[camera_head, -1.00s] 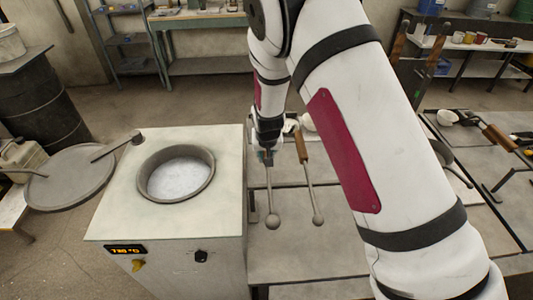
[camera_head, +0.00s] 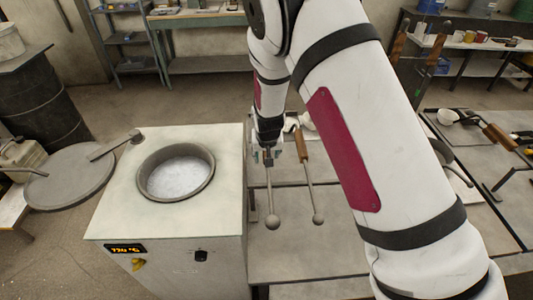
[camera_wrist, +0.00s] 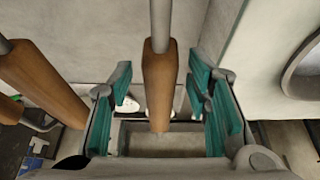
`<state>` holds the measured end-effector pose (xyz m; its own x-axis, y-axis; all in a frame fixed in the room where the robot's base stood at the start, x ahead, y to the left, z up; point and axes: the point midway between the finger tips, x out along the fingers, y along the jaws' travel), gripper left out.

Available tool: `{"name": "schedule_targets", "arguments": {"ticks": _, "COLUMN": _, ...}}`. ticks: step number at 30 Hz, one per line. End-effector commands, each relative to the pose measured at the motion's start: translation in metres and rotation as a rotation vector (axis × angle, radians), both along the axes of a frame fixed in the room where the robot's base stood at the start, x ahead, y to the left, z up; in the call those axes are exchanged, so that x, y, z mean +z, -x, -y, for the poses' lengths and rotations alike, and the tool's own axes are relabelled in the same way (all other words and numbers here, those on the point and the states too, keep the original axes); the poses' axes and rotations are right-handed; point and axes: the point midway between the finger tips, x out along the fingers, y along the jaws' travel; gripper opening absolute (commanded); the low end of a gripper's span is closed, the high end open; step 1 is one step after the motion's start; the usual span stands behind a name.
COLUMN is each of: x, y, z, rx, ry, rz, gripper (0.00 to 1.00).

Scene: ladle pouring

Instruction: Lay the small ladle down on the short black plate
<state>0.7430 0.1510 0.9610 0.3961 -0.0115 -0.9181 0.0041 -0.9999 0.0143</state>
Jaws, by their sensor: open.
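A ladle with a round grey bowl (camera_head: 272,222) lies beside the furnace, its rod running back under my gripper (camera_head: 272,157). In the wrist view its wooden handle (camera_wrist: 159,85) runs between the teal fingers of my gripper (camera_wrist: 165,100), with a gap on each side. My gripper is open around this handle. A second ladle (camera_head: 317,218) lies to its right; its wooden handle also shows in the wrist view (camera_wrist: 45,85). I cannot tell for sure which ladle is the small one. I cannot make out the short black plate; my arm hides part of the table.
The furnace (camera_head: 120,205), with its round pot of pale melt (camera_head: 178,178), stands close on the left. A round lid (camera_head: 70,178) is further left. A bench with more tools (camera_head: 480,165) is at the right. The grey table front (camera_head: 300,250) is bare.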

Motion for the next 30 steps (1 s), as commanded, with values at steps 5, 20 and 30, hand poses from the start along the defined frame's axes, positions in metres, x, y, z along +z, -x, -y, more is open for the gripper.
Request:
{"name": "schedule_targets", "arguments": {"ticks": 5, "x": 0.023, "y": 0.008, "z": -0.001, "rx": 0.001, "ry": -0.002, "rz": 0.004, "gripper": 0.45}}
{"name": "schedule_targets", "arguments": {"ticks": 20, "x": 0.102, "y": 0.042, "z": -0.002, "rx": 0.001, "ry": -0.002, "rz": 0.006, "gripper": 0.45}}
{"name": "schedule_targets", "arguments": {"ticks": 30, "x": 0.129, "y": 0.047, "z": -0.001, "rx": 0.0, "ry": -0.001, "rz": 0.005, "gripper": 0.45}}
